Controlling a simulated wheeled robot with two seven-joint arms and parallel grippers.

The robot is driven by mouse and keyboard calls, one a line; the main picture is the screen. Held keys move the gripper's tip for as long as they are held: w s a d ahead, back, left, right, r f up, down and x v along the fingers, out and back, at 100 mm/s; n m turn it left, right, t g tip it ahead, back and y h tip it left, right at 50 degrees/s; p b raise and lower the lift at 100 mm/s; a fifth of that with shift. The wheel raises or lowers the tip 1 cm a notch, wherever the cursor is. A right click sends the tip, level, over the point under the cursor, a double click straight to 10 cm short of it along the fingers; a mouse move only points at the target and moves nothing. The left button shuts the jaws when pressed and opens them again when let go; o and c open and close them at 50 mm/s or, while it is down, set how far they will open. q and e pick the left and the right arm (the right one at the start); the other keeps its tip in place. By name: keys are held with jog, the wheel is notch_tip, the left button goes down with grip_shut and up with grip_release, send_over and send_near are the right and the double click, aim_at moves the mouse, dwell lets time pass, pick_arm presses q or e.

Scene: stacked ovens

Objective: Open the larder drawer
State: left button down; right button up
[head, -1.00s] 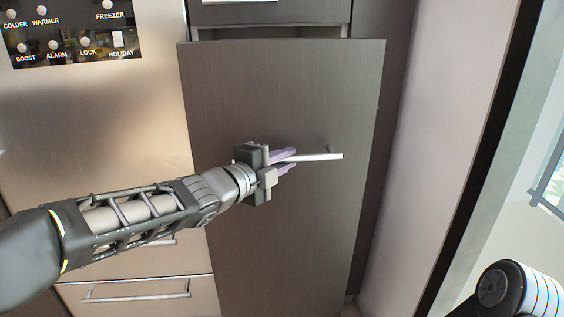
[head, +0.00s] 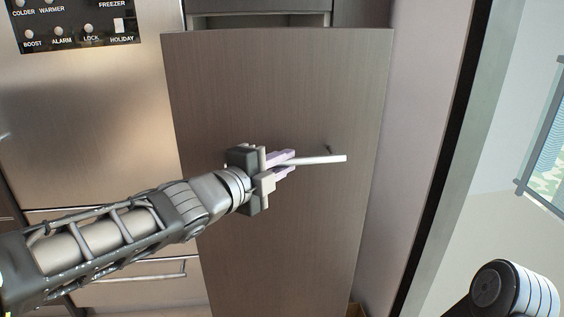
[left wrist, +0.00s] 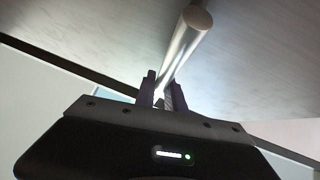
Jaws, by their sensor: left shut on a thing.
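The larder drawer has a tall dark wood-grain front (head: 230,90) in the head view. It stands forward of the cabinet, with a gap showing along its top edge. Its light bar handle (head: 325,159) runs sideways across the middle of the front. My left gripper (head: 284,160) is shut on the left part of the handle, and the bar's right end sticks out free. In the left wrist view, the round metal handle (left wrist: 185,45) runs between the two dark fingers (left wrist: 162,95). My right gripper is not in view.
A steel fridge (head: 90,110) with a button panel (head: 75,22) and lower drawers with a bar handle (head: 135,272) stands to the left. A pale wall panel (head: 425,90) is close on the right. A rounded part of my own body shows at the lower right.

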pick_arm(q)
jog(key=shift+s+f, duration=0.1)
dwell(0.3)
jog(key=c, duration=1.4)
grip_release()
jog(key=p+v, duration=0.3)
jog(key=v, duration=0.4)
jog(key=shift+s+a, duration=0.2)
jog(key=shift+s, duration=0.15)
